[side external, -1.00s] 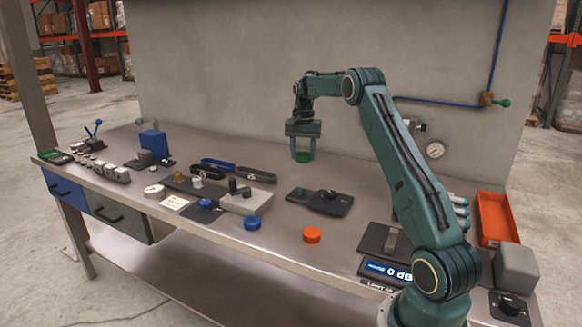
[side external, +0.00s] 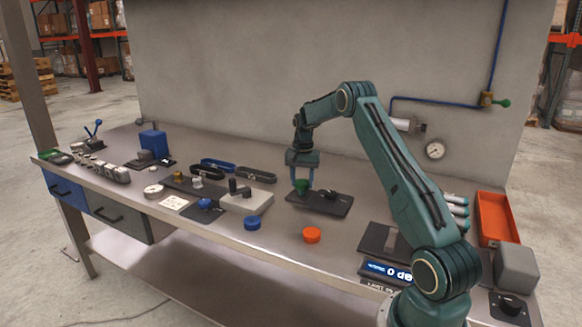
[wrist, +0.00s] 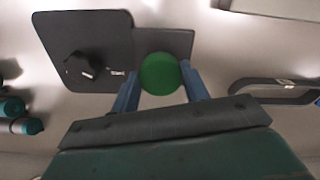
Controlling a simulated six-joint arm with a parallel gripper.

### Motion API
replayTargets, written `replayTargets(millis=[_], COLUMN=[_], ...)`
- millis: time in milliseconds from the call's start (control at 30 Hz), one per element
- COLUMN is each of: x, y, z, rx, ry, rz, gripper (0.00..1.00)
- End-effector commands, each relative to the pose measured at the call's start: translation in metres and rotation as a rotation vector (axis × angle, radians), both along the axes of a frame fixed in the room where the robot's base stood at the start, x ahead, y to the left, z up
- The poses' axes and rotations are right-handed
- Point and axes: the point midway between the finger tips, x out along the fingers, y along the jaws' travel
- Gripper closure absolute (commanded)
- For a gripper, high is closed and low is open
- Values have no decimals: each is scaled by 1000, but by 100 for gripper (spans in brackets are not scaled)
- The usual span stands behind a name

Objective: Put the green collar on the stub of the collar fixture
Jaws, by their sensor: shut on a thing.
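The green collar (side external: 302,187) is between the fingers of my gripper (side external: 302,182), low over the left part of a dark plate (side external: 330,207). In the wrist view the collar (wrist: 160,74) shows as a round green face between the two blue fingers. My gripper (wrist: 160,90) is shut on it. A grey plate part (wrist: 180,44) lies under and behind the collar, joined to a black panel. I cannot tell whether the collar touches it. No stub shows there; the collar and fingers cover that spot.
A black knob (wrist: 82,66) stands on the panel beside the collar. A grey block with dark upright parts (side external: 246,202), a blue round piece (side external: 252,223) and an orange round piece (side external: 312,235) are nearby. Dark oblong trays (side external: 256,174) lie behind left. Bench between pieces is clear.

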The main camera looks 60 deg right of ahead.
Motion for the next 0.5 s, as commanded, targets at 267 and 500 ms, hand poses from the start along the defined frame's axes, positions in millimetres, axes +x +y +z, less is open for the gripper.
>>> replayTargets(millis=[267, 500], x=[0, 0], y=[0, 0], z=[-25, -25], rx=[0, 0], ry=[0, 0], rz=[0, 0], gripper=[77, 77])
